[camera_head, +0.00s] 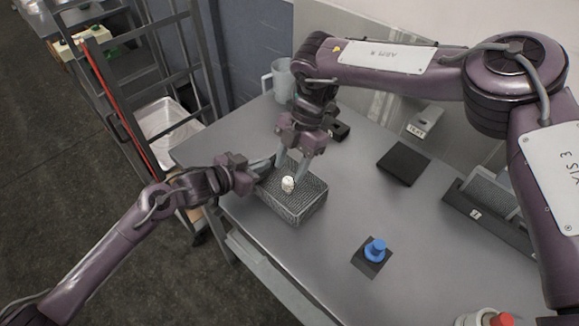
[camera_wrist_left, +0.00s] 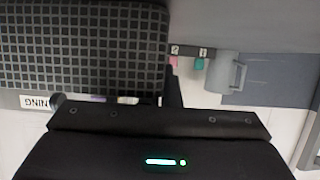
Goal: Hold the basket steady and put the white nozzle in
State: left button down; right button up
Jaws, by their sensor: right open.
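The grey mesh basket (camera_head: 309,211) stands on the table near its left edge. Its mesh (camera_wrist_left: 80,50) fills the upper left of the left wrist view. The small white nozzle (camera_head: 288,184) shows within the basket's outline, just below the right gripper; I cannot tell whether it touches the bottom. My right gripper (camera_head: 302,174) points down over the basket with its fingers open, close to the nozzle. My left gripper (camera_head: 266,167) is at the basket's left rim. Its fingertips are partly hidden, and I cannot tell whether they are closed on the rim.
A blue part on a dark square base (camera_head: 375,250) stands to the basket's right. A black pad (camera_head: 403,163) and a dark rack (camera_head: 490,213) lie further right. A grey mug (camera_head: 282,80) stands at the back. Bare table lies between the basket and the blue part.

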jog(key=v, duration=1)
jog(key=shift+r, duration=0.35)
jog(key=shift+w+d, duration=0.1)
jog(key=shift+w, duration=0.05)
pick_arm(q)
jog(key=c, duration=1.6)
grip_release()
jog(key=v, duration=1.1)
jog(key=shift+s+a+r, duration=0.25)
jog(key=shift+s+a, duration=0.05)
jog(key=shift+s, duration=0.05)
pick_arm(e)
jog(key=shift+f, duration=0.1)
